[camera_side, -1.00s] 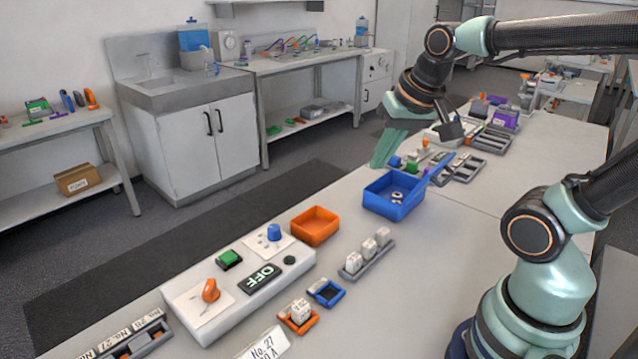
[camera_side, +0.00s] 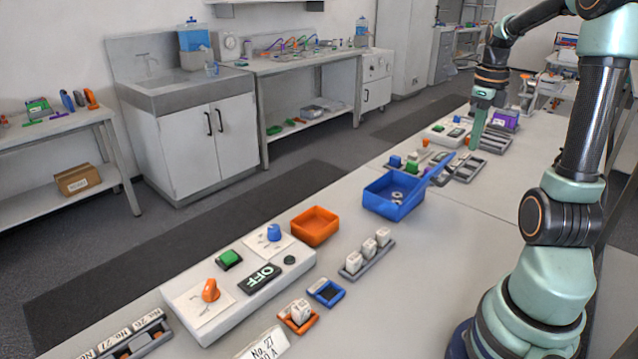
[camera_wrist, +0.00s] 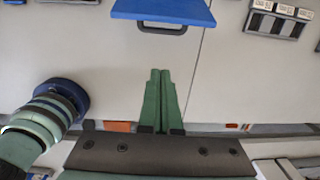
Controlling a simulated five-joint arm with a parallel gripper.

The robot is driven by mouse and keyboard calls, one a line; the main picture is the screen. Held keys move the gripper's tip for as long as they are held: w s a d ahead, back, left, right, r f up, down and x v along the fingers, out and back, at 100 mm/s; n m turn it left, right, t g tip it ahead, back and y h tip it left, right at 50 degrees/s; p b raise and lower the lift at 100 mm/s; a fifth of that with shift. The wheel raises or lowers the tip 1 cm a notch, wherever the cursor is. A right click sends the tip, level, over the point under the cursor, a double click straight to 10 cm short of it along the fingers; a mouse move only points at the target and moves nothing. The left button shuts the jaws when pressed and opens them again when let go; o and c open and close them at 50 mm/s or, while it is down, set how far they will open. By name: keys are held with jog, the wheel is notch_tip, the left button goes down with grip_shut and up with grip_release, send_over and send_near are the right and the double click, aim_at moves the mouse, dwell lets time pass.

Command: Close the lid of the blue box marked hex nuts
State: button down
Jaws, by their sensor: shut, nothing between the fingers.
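The blue box (camera_side: 392,207) stands open on the bench in the side view, with small nuts (camera_side: 398,196) inside. Its blue lid (camera_side: 441,170) stands raised and leans outward on the box's right side. In the wrist view a blue panel with a dark handle, seemingly the lid (camera_wrist: 163,10), shows at the top edge. My gripper (camera_side: 473,147) is right of and beyond the lid in the side view, pointing down. In the wrist view its green fingers (camera_wrist: 158,75) are together and empty, with a gap between them and the panel. The box's marking is not readable.
An orange open bin (camera_side: 315,227) sits left of the box. A grey rack with white blocks (camera_side: 367,252) lies in front. Grey trays (camera_side: 462,168) and a white panel device (camera_side: 447,133) lie behind the lid. Bare bench lies to the right.

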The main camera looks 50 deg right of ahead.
aim_at(442, 163)
notch_tip(442, 163, down, 10)
jog(key=shift+w+r, duration=0.3)
jog(key=shift+w, duration=0.45)
jog(key=shift+w+r, duration=0.35)
jog(key=shift+w, duration=0.45)
jog(key=shift+w+r, duration=0.3)
jog(key=shift+w, duration=0.45)
jog(key=shift+w, duration=0.1)
jog(key=shift+w+r+g+y, duration=0.3)
jog(key=shift+w+r, duration=0.05)
jog(key=shift+w, duration=0.4)
jog(key=w+f, duration=0.3)
jog(key=w, duration=1.2)
jog(key=shift+w, duration=0.2)
